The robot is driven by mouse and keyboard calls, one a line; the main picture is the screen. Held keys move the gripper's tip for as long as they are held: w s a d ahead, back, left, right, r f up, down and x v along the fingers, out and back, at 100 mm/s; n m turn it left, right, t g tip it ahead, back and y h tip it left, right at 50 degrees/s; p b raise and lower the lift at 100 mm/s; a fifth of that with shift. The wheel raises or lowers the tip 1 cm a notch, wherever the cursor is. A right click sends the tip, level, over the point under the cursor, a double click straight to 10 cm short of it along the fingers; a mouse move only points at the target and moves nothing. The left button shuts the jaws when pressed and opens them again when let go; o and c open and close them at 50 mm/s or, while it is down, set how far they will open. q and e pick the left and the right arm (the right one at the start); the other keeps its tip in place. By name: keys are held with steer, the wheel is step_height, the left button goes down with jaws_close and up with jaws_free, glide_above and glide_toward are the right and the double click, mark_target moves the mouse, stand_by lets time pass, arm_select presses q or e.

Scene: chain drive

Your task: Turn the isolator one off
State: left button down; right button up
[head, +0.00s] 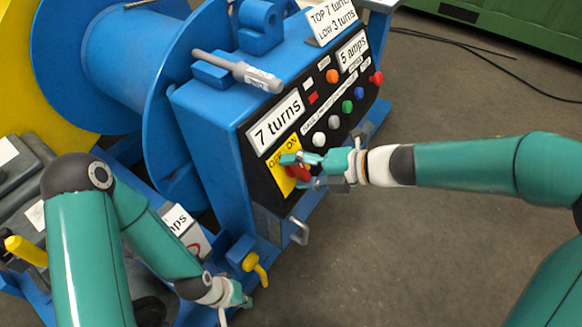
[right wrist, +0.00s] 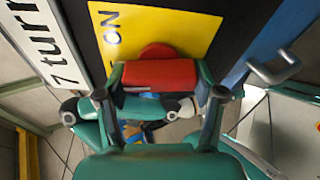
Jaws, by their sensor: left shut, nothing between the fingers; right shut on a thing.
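The isolator is a red rotary switch (head: 299,174) on a yellow plate (head: 281,185) marked OFF and ON, on the black front panel of the blue cabinet. My right gripper (head: 297,169) is shut on its red handle and partly hides it in the head view. In the right wrist view the red handle (right wrist: 160,74) lies between the two fingers, with the yellow plate (right wrist: 190,38) and the word ON behind it. Which mark the handle points to is not clear. My left gripper (head: 238,296) is shut and empty, low in front of the cabinet base.
Several coloured buttons (head: 347,106) and a "7 turns" label (head: 275,124) are on the panel. A grey-handled tool (head: 245,72) lies on the cabinet top. A yellow valve handle (head: 257,267) and a metal bracket (head: 299,232) stick out below. The floor at right is open.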

steer(key=n, duration=0.2)
steer(key=n+h, duration=0.1)
steer(key=shift+w+d, duration=0.25)
steer(key=shift+d, duration=0.05)
steer(key=shift+d+n+h, duration=0.1)
steer(key=shift+n+h, duration=0.3)
steer(key=shift+n, duration=1.3)
steer(key=o, duration=1.2)
steer(key=shift+c, duration=0.2)
steer(key=shift+s+f, duration=0.1)
steer(key=v, duration=1.2)
steer(key=shift+s+f, duration=0.1)
steer(key=shift+f, duration=0.05)
